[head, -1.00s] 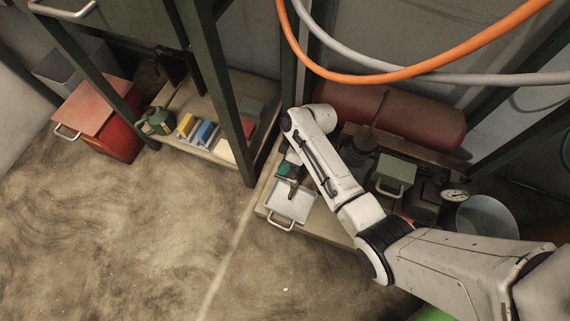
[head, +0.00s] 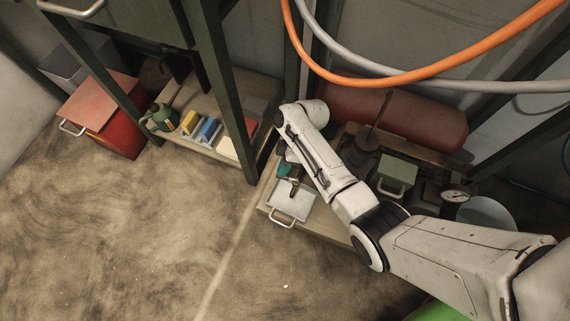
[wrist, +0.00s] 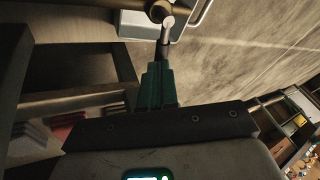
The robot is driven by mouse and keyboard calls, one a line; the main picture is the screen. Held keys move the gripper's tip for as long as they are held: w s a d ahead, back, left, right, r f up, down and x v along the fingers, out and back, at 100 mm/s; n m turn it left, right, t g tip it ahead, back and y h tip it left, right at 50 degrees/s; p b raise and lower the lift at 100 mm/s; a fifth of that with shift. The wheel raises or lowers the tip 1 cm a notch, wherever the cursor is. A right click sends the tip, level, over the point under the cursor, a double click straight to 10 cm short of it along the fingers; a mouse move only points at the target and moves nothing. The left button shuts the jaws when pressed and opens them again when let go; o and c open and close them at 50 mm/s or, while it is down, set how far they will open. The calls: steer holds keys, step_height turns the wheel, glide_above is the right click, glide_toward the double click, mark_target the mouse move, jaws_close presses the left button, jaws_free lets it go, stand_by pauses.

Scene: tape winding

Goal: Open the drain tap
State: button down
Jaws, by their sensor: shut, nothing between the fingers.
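The drain tap is a brass fitting (wrist: 176,10) at the top of the wrist view, with a pale, round-ended metal part (wrist: 167,24) beside it. It also shows in the head view as a small brass piece (head: 294,188) above the white drip tray (head: 289,212). My gripper (wrist: 160,68) has teal fingers, shut and empty, pointing at the tap from close by. A narrow grey piece lies between fingertips and tap; I cannot tell whether they touch. In the head view my arm partly hides the gripper (head: 285,170).
A red cylinder (head: 425,119), a grey-green box (head: 397,172), a gauge (head: 455,196) and a round pan (head: 487,212) crowd the low shelf right of my arm. Dark frame posts (head: 235,125) stand left. Orange and grey hoses (head: 420,72) hang above. The floor at front left is clear.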

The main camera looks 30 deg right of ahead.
steer(key=shift+s+a+n+g, duration=0.15)
steer(key=shift+a+n+g, duration=0.1)
steer(key=shift+n, duration=0.3)
steer(key=shift+s+a+n+g, duration=0.15)
steer(key=shift+n+g, duration=0.1)
steer(key=shift+n, duration=0.3)
steer(key=shift+s+a+n+p, duration=0.1)
steer(key=shift+a+n+p, duration=0.15)
steer(key=shift+n, duration=0.25)
steer(key=shift+s+a+n+g+h+p, duration=0.2)
steer(key=shift+s+n+g+h, duration=0.2)
steer(key=shift+n, duration=0.5)
steer(key=shift+s+a+n+g+h+p, duration=0.2)
steer(key=shift+n+g+h, duration=0.25)
steer(key=shift+n, duration=0.45)
steer(key=shift+s+a+n+g+h+p, duration=0.15)
steer(key=shift+s+n+g+h+p, duration=0.25)
steer(key=shift+n, duration=0.75)
steer(key=shift+s+a+n+g+h+p, duration=0.2)
steer(key=shift+s+n+h, duration=0.3)
steer(key=shift+n, duration=0.65)
steer(key=shift+s+f+p, duration=0.15)
steer(key=shift+s+p, duration=0.25)
steer(key=shift+s, duration=0.05)
steer(key=shift+d, duration=0.25)
steer(key=shift+w+d, duration=0.1)
steer(key=shift+d, duration=0.55)
steer(key=p+v, duration=0.4)
steer(key=v, duration=0.7)
